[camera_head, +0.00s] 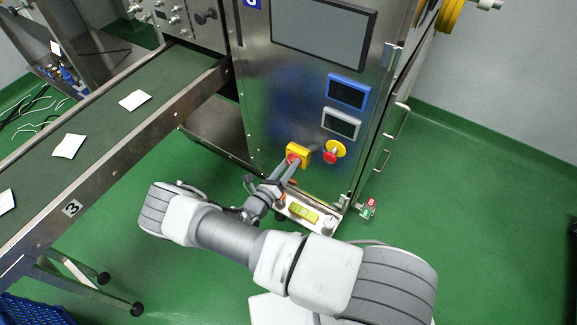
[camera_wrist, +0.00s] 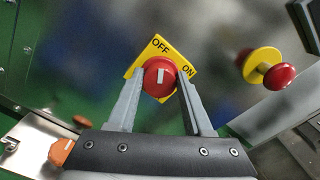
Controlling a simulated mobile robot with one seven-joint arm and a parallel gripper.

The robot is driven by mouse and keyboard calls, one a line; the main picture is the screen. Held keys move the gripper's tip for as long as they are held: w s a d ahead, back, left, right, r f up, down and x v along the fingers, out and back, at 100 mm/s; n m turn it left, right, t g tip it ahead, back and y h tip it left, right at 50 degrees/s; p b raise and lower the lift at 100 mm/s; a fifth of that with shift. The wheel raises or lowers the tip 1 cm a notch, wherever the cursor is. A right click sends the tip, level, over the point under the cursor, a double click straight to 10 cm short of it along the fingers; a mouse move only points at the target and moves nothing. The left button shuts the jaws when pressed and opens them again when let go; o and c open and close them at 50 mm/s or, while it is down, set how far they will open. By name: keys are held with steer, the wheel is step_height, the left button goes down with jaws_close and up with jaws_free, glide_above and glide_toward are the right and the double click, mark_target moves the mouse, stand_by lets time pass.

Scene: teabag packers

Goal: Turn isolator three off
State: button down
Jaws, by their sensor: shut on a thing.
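The isolator is a red rotary knob (camera_wrist: 159,82) on a yellow plate (camera_wrist: 140,66) marked OFF and ON. In the head view its yellow plate (camera_head: 299,149) is low on the front of the steel cabinet. My gripper (camera_wrist: 163,84) is shut on the red knob, with one finger on each side of it. The knob's white mark stands about upright in the wrist view, below the word OFF; ON is to its right. In the head view my gripper (camera_head: 284,167) reaches the knob from below left and partly covers it. No isolator number is readable on the plate.
A red emergency button on a yellow collar (camera_head: 334,151) is close to the right of the isolator; it also shows in the wrist view (camera_wrist: 278,76). Blue and grey displays sit above. A conveyor (camera_head: 95,125) labelled 3 runs at left. Green floor is clear at right.

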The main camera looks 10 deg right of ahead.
steer(key=shift+f+n, duration=0.1)
steer(key=shift+n, duration=0.8)
steer(key=shift+c, duration=1.5)
jaws_free()
steer(key=shift+a, duration=0.1)
steer(key=p+v, duration=0.3)
steer(key=v, duration=1.4)
steer(key=shift+s, duration=0.2)
steer(key=shift+a, duration=0.1)
